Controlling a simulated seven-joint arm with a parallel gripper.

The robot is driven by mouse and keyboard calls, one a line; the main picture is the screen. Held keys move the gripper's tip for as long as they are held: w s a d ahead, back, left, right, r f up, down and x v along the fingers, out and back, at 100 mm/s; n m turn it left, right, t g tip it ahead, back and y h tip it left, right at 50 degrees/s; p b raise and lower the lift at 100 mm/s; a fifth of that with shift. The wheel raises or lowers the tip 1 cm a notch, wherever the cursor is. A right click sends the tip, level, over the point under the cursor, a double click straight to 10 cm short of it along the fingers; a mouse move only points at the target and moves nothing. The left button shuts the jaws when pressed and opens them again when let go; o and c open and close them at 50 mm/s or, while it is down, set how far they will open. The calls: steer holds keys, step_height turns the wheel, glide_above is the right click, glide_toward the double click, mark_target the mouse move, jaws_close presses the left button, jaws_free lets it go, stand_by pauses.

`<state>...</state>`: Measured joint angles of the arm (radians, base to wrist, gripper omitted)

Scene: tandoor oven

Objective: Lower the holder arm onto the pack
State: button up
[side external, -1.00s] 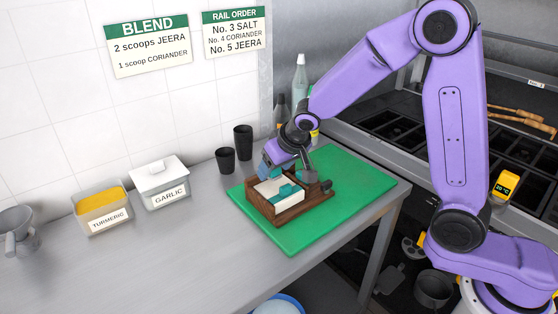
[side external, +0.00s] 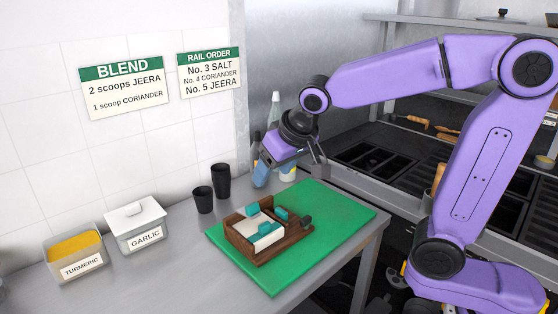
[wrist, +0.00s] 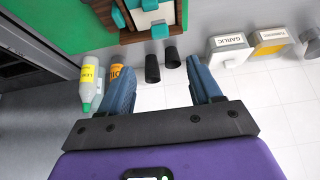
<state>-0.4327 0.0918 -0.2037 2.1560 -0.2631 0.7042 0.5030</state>
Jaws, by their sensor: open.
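The wooden holder (side external: 286,242) sits on the green board, with a white pack (side external: 243,228) in it. Teal pieces (side external: 281,214) show on and around the pack, and a dark knob (side external: 306,222) is at the holder's right end. I cannot tell which part is the holder arm or whether it touches the pack. The holder also shows at the top of the wrist view (wrist: 130,38), partly cut off. My gripper (side external: 291,166) is open and empty, above and behind the holder, apart from it. Its two blue fingers spread in the wrist view (wrist: 162,80).
Two black cups (side external: 221,182) stand left of the board (side external: 335,212). White garlic (side external: 136,227) and turmeric (side external: 76,257) containers are farther left. A bottle (wrist: 90,88) and an orange-labelled container (wrist: 121,76) stand near my gripper. The board's front is clear.

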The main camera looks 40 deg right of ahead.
steer(key=shift+v, duration=1.35)
steer(key=shift+w, duration=0.15)
steer(key=c, duration=0.7)
steer(key=shift+w+r, duration=0.2)
steer(key=shift+w, duration=0.2)
jaws_close()
steer(key=r+g, duration=0.1)
steer(key=g, duration=0.3)
glide_above(252, 204)
steer(key=s, duration=0.1)
steer(key=f, duration=1.2)
steer(key=shift+w+f, duration=0.35)
steer(key=shift+s+f, duration=0.1)
steer(key=shift+f, duration=0.35)
